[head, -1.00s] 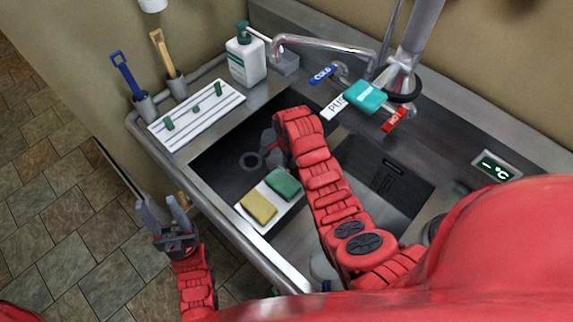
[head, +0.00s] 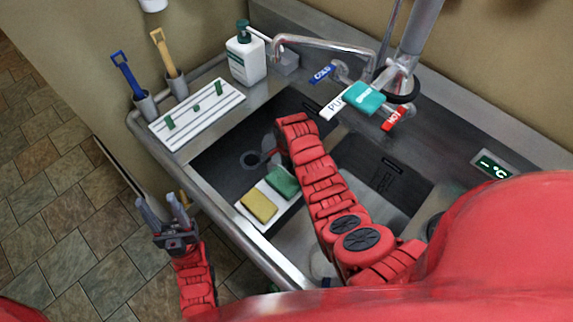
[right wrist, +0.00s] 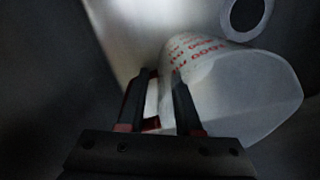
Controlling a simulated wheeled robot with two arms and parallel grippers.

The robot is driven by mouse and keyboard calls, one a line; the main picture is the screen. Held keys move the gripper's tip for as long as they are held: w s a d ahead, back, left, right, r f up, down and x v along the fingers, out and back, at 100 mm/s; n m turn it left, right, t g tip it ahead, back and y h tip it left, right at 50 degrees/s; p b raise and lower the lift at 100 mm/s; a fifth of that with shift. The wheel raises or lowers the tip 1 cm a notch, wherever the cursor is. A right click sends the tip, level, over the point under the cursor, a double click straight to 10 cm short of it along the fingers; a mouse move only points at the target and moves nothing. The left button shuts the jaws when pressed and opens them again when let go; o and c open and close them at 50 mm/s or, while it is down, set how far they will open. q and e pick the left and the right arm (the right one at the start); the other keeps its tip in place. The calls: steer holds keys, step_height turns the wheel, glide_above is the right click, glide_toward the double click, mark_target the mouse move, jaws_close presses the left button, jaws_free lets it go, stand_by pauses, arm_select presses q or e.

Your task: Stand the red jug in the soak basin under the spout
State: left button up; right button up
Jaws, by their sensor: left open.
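The jug (right wrist: 235,88) is a translucent white vessel with red printed markings in the right wrist view. I cannot tell whether it is upright or tilted. It is down in the dark soak basin (head: 225,155) near the round drain ring (right wrist: 245,14), and in the head view my right arm mostly hides it. My right gripper (right wrist: 163,82) has its two fingers at the jug's side, apart, with a pale strip and some red between them; grip on it is unclear. The spout (head: 320,43) arches above the basin. My left gripper (head: 164,208) is open and empty, outside the sink's front edge.
A tray with a yellow sponge (head: 259,206) and a green sponge (head: 282,182) sits by the basin's front. A white rack (head: 197,112), soap bottle (head: 246,58) and two brushes in holders stand at the left. A teal cloth (head: 364,98) hangs by the taps.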

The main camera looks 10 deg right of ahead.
steer(key=shift+r, duration=0.1)
steer(key=shift+r, duration=0.15)
steer(key=r+b, duration=0.2)
steer(key=r, duration=0.6)
steer(key=shift+s+r, duration=0.2)
steer(key=r+p, duration=0.2)
steer(key=r, duration=0.1)
steer(key=shift+s+d+r+p, duration=0.1)
steer(key=shift+s+r+p, duration=0.1)
steer(key=shift+r+p, duration=0.1)
steer(key=shift+w+f, duration=0.1)
